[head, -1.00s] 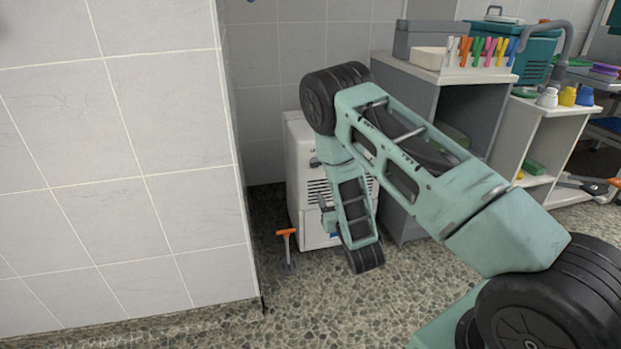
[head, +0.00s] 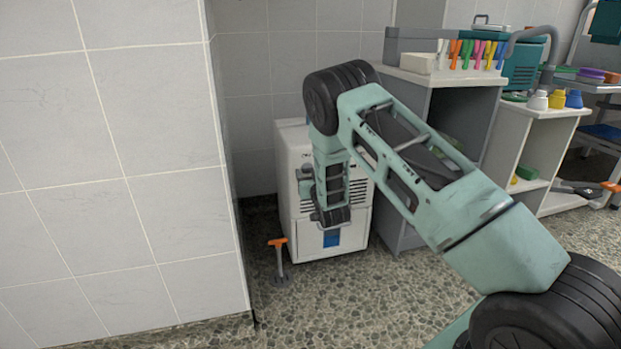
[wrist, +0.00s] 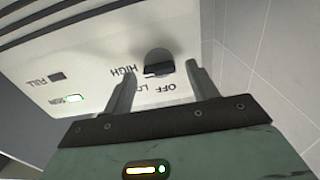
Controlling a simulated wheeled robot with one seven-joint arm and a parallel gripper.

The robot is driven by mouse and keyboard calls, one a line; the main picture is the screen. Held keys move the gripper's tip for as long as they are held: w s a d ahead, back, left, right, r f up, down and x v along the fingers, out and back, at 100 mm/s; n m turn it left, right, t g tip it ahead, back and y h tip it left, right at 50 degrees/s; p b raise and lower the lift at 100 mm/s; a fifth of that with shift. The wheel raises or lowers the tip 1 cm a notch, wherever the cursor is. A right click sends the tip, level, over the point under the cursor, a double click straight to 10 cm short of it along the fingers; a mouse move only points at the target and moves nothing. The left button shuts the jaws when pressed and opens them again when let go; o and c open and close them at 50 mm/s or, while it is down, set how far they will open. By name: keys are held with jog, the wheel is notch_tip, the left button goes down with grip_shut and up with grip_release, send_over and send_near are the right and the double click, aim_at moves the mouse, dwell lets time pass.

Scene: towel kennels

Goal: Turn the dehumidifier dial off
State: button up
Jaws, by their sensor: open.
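The white dehumidifier (head: 294,222) stands on the floor in the corner, partly hidden by my arm in the head view. In the wrist view its panel (wrist: 102,58) fills the upper left, with lettering upside down. The dark round dial (wrist: 158,62) has HIGH, LO and OFF printed around it. Its exact setting is hard to tell. My gripper (wrist: 161,68) is open, with one finger on each side of the dial in the picture. I cannot tell whether they touch it.
A tiled wall (head: 150,170) stands close on the left. An orange-handled tool (head: 279,258) stands on the floor before the dehumidifier. Grey and white shelving (head: 405,215) with colored clips (head: 470,53) stands to the right.

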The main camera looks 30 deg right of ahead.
jog(key=shift+w, duration=0.1)
jog(key=c, duration=1)
jog(key=shift+n, duration=0.4)
jog(key=n+p, duration=0.2)
jog(key=n, duration=0.1)
jog(key=shift+r, duration=0.1)
jog(key=n+p, duration=0.2)
jog(key=n, duration=0.3)
jog(key=shift+a+n, duration=0.15)
jog(key=shift+n, duration=0.15)
jog(key=n, duration=0.3)
jog(key=n+p, duration=0.1)
jog(key=n, duration=0.1)
jog(key=shift+f, duration=0.25)
jog(key=shift+n, duration=1.7)
jog(key=shift+f, duration=0.1)
